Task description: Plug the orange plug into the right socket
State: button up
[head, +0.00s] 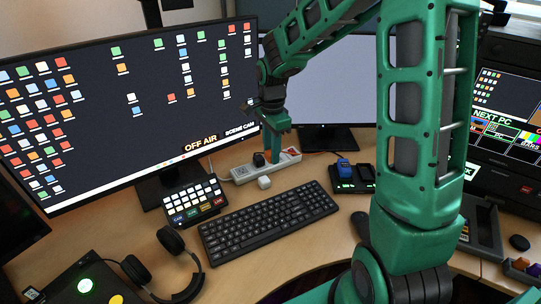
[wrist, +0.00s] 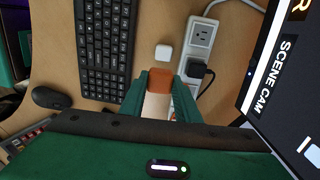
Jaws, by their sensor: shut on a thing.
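The orange plug (wrist: 159,77) is between my gripper's fingers (wrist: 160,95) in the wrist view, with a pale part below it. My gripper (head: 275,158) is shut on it, low over the right part of the white power strip (head: 240,172) in the head view. The strip also shows in the wrist view (wrist: 210,19), with an empty left socket (wrist: 203,36) and a black plug (wrist: 196,73) in the middle. The right socket is hidden behind my gripper. I cannot tell whether the orange plug touches the strip.
A white cube (head: 264,182) lies just in front of the strip. A black keyboard (head: 268,220) is nearer. A large monitor (head: 120,110) stands close behind on the left. A blue item in a black holder (head: 346,168) is to the right.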

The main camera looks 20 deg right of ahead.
jog(key=w+d, duration=0.5)
jog(key=w, duration=0.3)
jog(key=shift+w+d+f, duration=0.15)
jog(key=shift+d+f, duration=0.1)
jog(key=shift+f, duration=0.1)
jog(key=shift+f, duration=2.9)
jog(key=shift+f, duration=0.55)
jog(key=o, duration=1.1)
jog(key=shift+c, duration=0.2)
